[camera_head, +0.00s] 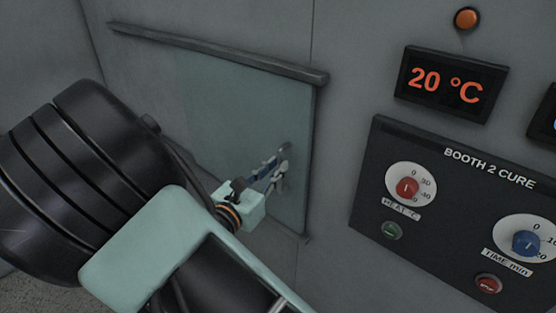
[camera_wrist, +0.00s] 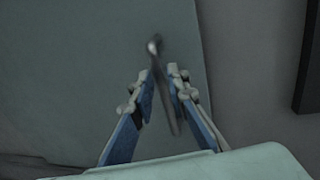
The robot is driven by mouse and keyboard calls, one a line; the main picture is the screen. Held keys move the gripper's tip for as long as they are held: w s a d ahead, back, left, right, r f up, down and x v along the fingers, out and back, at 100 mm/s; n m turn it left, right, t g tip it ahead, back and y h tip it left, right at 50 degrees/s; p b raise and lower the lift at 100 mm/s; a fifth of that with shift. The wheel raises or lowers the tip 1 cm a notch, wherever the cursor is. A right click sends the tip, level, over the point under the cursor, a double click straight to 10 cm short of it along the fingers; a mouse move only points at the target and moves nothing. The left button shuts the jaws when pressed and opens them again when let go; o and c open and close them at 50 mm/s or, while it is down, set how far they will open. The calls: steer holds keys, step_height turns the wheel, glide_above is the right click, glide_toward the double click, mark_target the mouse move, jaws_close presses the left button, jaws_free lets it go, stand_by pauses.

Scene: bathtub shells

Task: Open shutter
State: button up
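The shutter (camera_head: 215,120) is a flat grey-green panel under a dark rail, set in the grey wall; it covers the area below the rail. It also shows in the wrist view (camera_wrist: 70,60). Its slim metal handle (camera_wrist: 154,48) is near the panel's right edge, and in the head view (camera_head: 287,150) my fingers partly hide it. My gripper (camera_wrist: 160,74) has its blue-and-grey fingers on either side of the handle bar, tips close together. Whether both fingers touch the bar is unclear. In the head view my gripper (camera_head: 278,163) is right at the panel.
The dark rail (camera_head: 215,52) runs along the panel's top and ends just past its right edge. A black control panel (camera_head: 450,200) with knobs and buttons is to the right, below a 20 °C display (camera_head: 450,84). An orange button (camera_head: 467,18) is above.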

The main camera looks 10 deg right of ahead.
steer(key=shift+x, duration=1.15)
jaws_close()
